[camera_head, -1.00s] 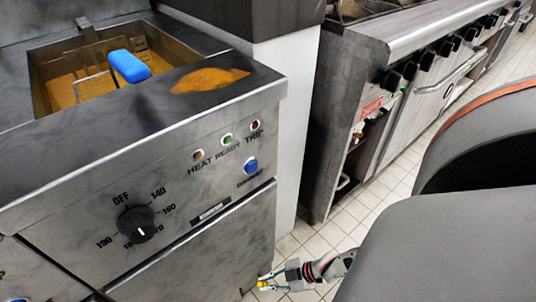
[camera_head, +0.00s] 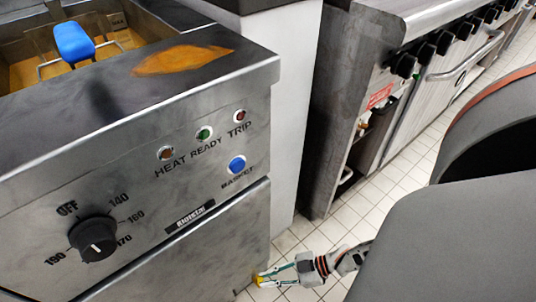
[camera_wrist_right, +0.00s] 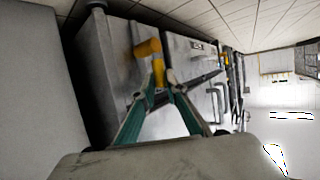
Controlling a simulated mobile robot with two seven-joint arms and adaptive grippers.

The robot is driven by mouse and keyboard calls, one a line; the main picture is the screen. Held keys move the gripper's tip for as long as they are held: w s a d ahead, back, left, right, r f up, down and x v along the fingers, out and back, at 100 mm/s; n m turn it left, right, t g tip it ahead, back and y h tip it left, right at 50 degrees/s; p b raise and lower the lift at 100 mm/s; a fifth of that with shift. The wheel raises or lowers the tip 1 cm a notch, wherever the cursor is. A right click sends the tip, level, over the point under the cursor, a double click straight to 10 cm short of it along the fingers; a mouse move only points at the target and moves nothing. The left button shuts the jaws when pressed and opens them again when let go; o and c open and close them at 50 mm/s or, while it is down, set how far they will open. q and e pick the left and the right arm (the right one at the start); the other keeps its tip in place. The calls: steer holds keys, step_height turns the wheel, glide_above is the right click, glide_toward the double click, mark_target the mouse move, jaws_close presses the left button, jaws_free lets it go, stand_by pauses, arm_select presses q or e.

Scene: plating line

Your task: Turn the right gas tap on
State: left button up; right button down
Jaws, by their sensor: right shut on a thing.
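My right gripper (camera_head: 264,278) is low at the bottom edge of the fryer front in the head view. It is shut on a yellow tap handle (camera_head: 261,282), beside the fryer's lower right corner. In the right wrist view, the green-sided fingers (camera_wrist_right: 165,78) close around a yellow part of the handle, and a yellow piece (camera_wrist_right: 148,48) sticks out just above the fingertips. The tap's body and the exact handle angle are partly hidden. My left gripper is not in view.
The steel fryer (camera_head: 220,235) has a black dial (camera_head: 93,238), lamps, a blue button (camera_head: 237,165) and a blue-handled basket (camera_head: 74,42). A range (camera_head: 335,110) with several black knobs stands to the right. Tiled floor (camera_head: 400,180) lies open between them and my arm.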

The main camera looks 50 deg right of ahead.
stand_by(0.4)
steer(key=c, duration=2)
jaws_free()
steer(key=v, duration=1.2)
